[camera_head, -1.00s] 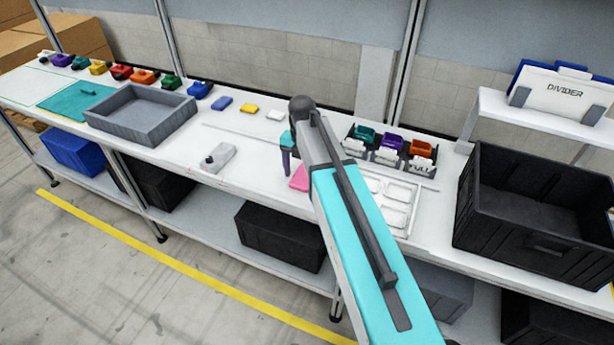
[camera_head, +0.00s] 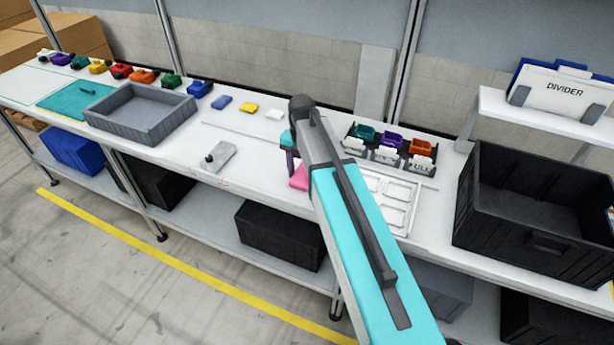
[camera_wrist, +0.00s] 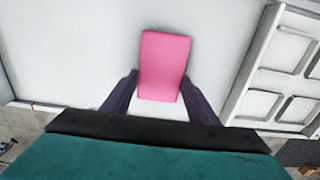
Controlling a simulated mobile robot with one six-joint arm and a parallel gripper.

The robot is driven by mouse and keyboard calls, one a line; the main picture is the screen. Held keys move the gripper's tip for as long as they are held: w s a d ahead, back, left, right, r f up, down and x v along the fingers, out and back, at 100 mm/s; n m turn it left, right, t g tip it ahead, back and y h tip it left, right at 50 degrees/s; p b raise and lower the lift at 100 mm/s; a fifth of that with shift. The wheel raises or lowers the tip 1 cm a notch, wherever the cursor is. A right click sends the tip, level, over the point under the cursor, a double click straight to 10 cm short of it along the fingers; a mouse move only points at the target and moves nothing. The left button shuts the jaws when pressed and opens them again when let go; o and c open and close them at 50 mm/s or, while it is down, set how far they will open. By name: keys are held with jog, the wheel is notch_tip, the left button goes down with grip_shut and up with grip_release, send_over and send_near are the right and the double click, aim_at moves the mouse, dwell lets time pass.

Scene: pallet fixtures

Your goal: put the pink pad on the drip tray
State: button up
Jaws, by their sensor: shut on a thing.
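The pink pad (camera_head: 299,179) is at the white bench's front part, partly hidden by my arm in the head view. In the wrist view the pink pad (camera_wrist: 164,60) stands between the two dark fingers of my gripper (camera_wrist: 160,80), which is shut on its near part. My gripper (camera_head: 291,163) also shows in the head view, its fingers partly hidden. I cannot tell whether the pad touches the bench top. A shallow grey tray (camera_head: 117,127), which looks like the drip tray, lies on the bench at the left and looks empty.
A white compartment tray (camera_head: 408,190) lies just right of the pad. A grey device (camera_head: 220,157) lies between the pad and the grey tray. Blue, yellow and white pads (camera_head: 248,108) lie behind. A large black crate (camera_head: 530,235) stands at the right.

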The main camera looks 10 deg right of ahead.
aim_at(305, 178)
jog(key=shift+r, duration=0.1)
notch_tip(305, 178, up, 10)
jog(key=b, duration=0.2)
jog(key=shift+b, duration=0.3)
dwell(0.4)
dwell(0.7)
jog(key=s+m, duration=0.1)
jog(key=m, duration=0.4)
jog(key=s+d+f+m, duration=0.1)
jog(key=m, duration=0.5)
jog(key=s+f+m, duration=0.1)
jog(key=m, duration=0.4)
jog(key=shift+s+d+m, duration=0.15)
jog(key=shift+d+m, duration=0.25)
jog(key=m, duration=0.6)
jog(key=shift+f, duration=0.1)
